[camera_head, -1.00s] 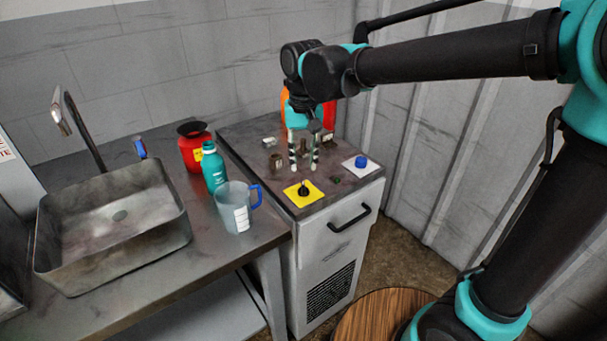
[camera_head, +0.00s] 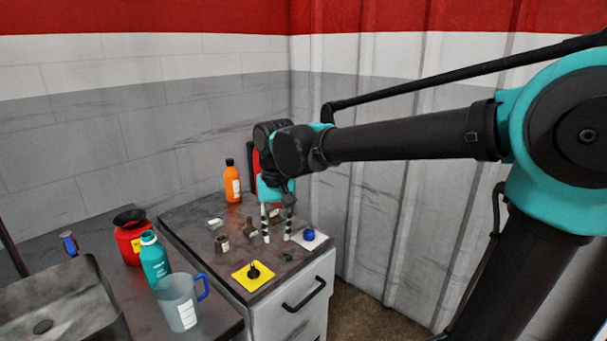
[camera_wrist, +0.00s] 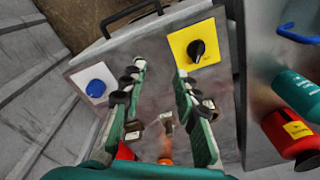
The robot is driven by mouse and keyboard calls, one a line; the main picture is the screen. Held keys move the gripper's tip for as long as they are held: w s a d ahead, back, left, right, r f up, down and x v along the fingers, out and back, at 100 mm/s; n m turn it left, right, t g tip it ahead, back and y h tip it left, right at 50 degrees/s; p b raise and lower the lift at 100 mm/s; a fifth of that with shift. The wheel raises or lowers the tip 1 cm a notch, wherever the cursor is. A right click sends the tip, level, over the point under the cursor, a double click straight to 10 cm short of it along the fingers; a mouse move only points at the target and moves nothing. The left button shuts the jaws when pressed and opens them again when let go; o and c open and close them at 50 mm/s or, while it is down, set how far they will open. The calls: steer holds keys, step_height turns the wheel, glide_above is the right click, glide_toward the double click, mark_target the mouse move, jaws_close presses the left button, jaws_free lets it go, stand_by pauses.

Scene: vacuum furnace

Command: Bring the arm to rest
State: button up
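My gripper (camera_head: 276,238) points down over the top of the grey cabinet (camera_head: 195,270), between small brown jars and the white plate. Its two fingers are apart with nothing between them. The wrist view shows the open fingers (camera_wrist: 160,72) above the cabinet top. A yellow plate with a black knob (camera_head: 253,271) lies at the front of the top, and the knob also shows in the wrist view (camera_wrist: 197,48). A blue button (camera_head: 309,234) sits on a white plate to the right of the fingers. I cannot tell whether the fingertips touch the top.
An orange bottle (camera_head: 233,185) stands at the back of the cabinet. Brown jars (camera_head: 222,243) stand left of my gripper. On the left counter are a red canister (camera_head: 131,240), a teal bottle (camera_head: 154,262), a jug (camera_head: 177,300) and a sink (camera_head: 80,310). A ribbed wall (camera_head: 400,240) rises at right.

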steer(key=w+d+f+m+t, duration=0.1)
steer(key=d+f, duration=0.3)
steer(key=d, duration=0.4)
steer(key=w+d+f+m+t, duration=0.1)
steer(key=d+f, duration=0.4)
steer(key=d, duration=0.4)
steer(key=s+d+f+t, duration=0.1)
steer(key=s+d+f, duration=0.2)
steer(key=d, duration=0.4)
steer(key=s+d+f+m, duration=0.1)
steer(key=s+d+f, duration=0.3)
steer(key=d+f, duration=0.2)
steer(key=shift+s+d+m+t, duration=0.15)
steer(key=shift+d+m+t, duration=0.2)
steer(key=shift+d, duration=0.35)
